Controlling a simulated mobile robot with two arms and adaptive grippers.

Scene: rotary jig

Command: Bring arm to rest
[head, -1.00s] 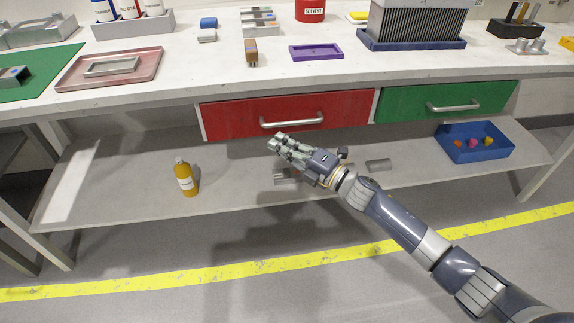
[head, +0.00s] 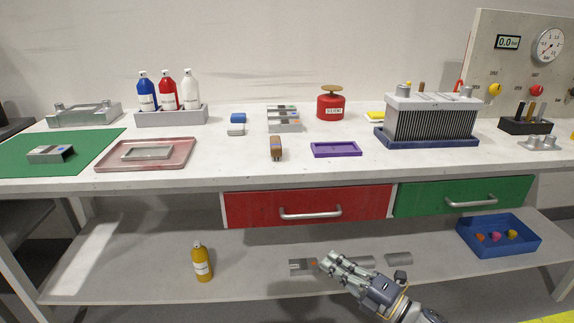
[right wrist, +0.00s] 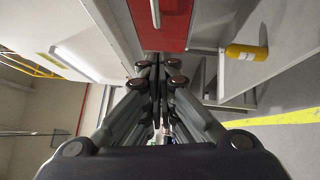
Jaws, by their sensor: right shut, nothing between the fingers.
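My right gripper (head: 332,264) is in the lower middle of the head view, in front of the bench's lower shelf. Its fingers are shut and hold nothing. In the right wrist view the gripper (right wrist: 155,62) shows with its fingers together, pointing toward the bench front. The red drawer (head: 308,201) is closed above it in the head view, and its front also shows in the right wrist view (right wrist: 172,25). My left gripper is in neither view.
The lower shelf (head: 130,270) holds a yellow bottle (head: 202,262), grey metal blocks (head: 301,267) and a blue bin (head: 500,238). The green drawer (head: 465,196) is closed. The white bench top (head: 230,170) carries a purple tray (head: 335,150), a finned block (head: 430,120) and bottles.

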